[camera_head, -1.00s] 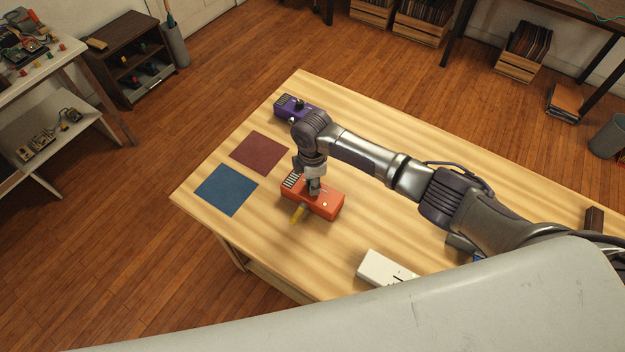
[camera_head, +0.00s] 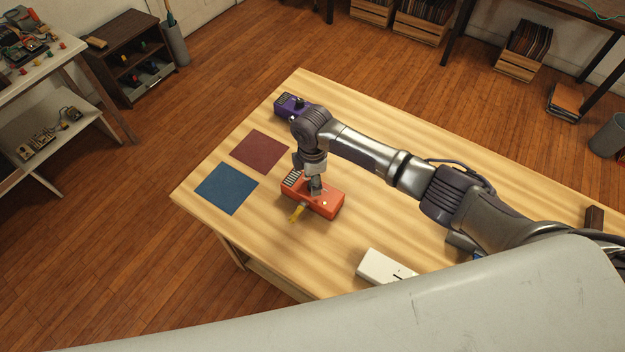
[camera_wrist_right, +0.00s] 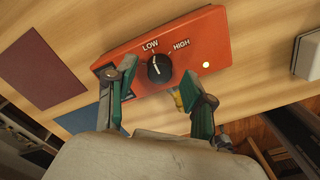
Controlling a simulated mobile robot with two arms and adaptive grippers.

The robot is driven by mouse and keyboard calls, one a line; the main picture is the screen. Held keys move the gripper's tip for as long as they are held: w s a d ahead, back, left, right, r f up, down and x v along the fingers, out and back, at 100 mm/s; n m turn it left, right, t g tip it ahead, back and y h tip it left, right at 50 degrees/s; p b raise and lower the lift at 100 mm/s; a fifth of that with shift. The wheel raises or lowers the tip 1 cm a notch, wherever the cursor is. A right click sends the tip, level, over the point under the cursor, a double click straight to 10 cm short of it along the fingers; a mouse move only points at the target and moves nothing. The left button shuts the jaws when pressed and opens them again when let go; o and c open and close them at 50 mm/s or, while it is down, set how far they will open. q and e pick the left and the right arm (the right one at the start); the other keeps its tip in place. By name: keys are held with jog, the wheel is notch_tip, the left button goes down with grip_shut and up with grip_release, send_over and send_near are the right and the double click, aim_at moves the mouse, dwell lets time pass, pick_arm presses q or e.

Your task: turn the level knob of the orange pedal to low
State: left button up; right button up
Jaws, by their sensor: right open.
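The orange pedal (camera_head: 327,205) lies on the wooden table under my right gripper (camera_head: 315,190). In the right wrist view the orange pedal (camera_wrist_right: 215,45) shows a round black level knob (camera_wrist_right: 159,69) below the printed words LOW and HIGH. The knob's white mark points up and slightly left, toward LOW. My right gripper (camera_wrist_right: 160,75) is open, with one green-grey finger on each side of the knob and visible gaps between. A small light glows at the pedal's right. In the head view the knob is hidden by the gripper. My left gripper is not in view.
A yellow plug (camera_head: 297,213) sticks out of the orange pedal's near side. A purple pedal (camera_head: 285,104) stands at the table's far end. A dark red mat (camera_head: 260,152) and a blue mat (camera_head: 226,189) lie left. A white box (camera_head: 380,266) is at the near edge.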

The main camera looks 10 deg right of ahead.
notch_tip(320, 180, up, 11)
dwell(0.3)
jog(key=shift+s, duration=0.1)
dwell(0.4)
